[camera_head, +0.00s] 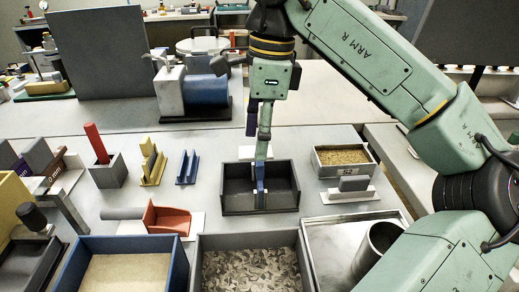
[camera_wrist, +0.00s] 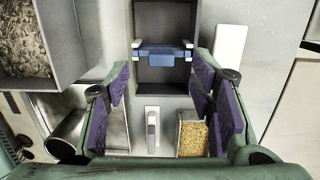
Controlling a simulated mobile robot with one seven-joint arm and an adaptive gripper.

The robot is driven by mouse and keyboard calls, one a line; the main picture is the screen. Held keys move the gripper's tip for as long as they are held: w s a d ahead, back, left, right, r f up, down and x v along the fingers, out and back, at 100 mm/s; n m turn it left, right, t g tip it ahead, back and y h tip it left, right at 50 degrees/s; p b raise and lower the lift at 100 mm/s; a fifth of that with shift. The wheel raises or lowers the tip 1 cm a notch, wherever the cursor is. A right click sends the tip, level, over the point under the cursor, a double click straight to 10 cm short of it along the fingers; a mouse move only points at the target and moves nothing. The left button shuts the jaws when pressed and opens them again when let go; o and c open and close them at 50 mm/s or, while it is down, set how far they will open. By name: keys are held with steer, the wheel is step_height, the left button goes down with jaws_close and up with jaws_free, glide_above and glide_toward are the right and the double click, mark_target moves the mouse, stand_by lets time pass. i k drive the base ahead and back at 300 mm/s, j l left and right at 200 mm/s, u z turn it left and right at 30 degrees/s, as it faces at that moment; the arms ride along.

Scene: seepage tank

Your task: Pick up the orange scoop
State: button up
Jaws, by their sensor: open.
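The orange scoop (camera_head: 168,218) lies on a pale plate on the table in the head view, left of the dark tray. A grey cylinder (camera_head: 123,213), possibly its handle, extends to its left. I cannot make out the scoop in the wrist view. My gripper (camera_head: 262,158) points down over the dark tray, to the right of the scoop and apart from it. In the wrist view its purple-padded fingers (camera_wrist: 161,82) are spread wide, with nothing visibly gripped between them.
The dark tray (camera_head: 232,208) has a blue piece (camera_wrist: 160,57) across it in the wrist view. A sand tray (camera_head: 320,167) and a labelled block (camera_head: 354,184) stand right. A red-handled holder (camera_head: 105,174) stands left.

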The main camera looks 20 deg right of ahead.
mark_target(160, 219)
steer(key=k, duration=1.5)
